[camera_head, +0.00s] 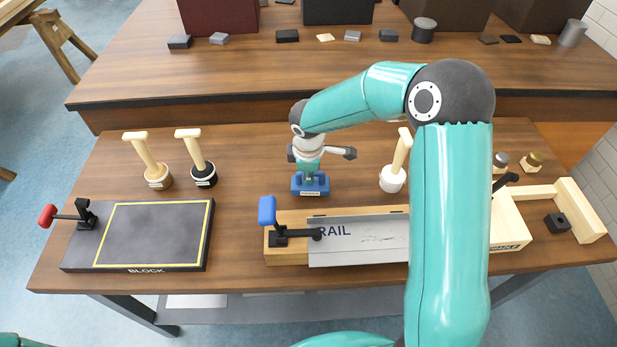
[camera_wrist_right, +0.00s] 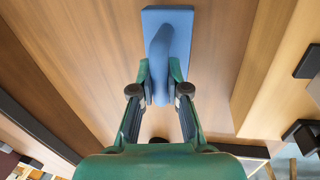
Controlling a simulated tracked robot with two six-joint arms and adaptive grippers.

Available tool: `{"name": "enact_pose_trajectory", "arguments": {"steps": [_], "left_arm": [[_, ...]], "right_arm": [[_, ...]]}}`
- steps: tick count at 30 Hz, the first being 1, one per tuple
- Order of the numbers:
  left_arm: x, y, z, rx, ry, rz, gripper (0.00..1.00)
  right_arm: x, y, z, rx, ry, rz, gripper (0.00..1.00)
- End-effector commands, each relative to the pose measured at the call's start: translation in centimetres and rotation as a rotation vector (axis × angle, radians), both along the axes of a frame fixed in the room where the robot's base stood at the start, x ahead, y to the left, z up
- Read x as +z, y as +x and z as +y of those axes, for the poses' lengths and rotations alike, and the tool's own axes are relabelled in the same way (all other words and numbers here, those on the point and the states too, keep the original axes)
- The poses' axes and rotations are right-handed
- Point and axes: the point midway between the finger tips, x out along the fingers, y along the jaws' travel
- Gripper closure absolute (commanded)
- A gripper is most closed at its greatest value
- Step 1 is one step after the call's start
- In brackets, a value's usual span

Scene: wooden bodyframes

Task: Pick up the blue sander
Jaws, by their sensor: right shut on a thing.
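The blue sander (camera_head: 310,187) is on the wooden workbench, behind the clamped rail board, with a small label on its front edge. My right gripper (camera_head: 309,174) is over it from above. In the right wrist view the sander shows as a flat blue block (camera_wrist_right: 178,18) with a rounded raised handle, and my right gripper (camera_wrist_right: 160,92) has its two fingers on either side of that handle, shut on it. Whether the sander touches the bench or is slightly lifted, I cannot tell. My left gripper is not in view.
The rail board (camera_head: 370,240) with a blue-handled clamp (camera_head: 267,211) lies in front. A black block pad (camera_head: 150,236) with a red-handled clamp is at left. Wooden-handled tools (camera_head: 157,176) stand behind it, another (camera_head: 393,178) to the right. Bench between pad and rail is clear.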

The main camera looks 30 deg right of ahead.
Motion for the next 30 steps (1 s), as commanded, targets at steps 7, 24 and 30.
{"name": "enact_pose_trajectory", "arguments": {"steps": [7, 24, 30], "left_arm": [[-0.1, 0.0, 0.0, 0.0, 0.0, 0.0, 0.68], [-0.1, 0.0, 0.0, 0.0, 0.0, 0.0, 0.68], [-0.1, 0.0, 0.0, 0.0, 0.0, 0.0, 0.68]], "right_arm": [[5.0, 0.2, 0.1, 0.001, 0.0, -0.008, 1.0], [17.6, 0.1, 0.1, 0.002, 0.001, -0.002, 1.0], [18.5, 0.0, 0.1, 0.002, 0.002, 0.0, 1.0]]}}
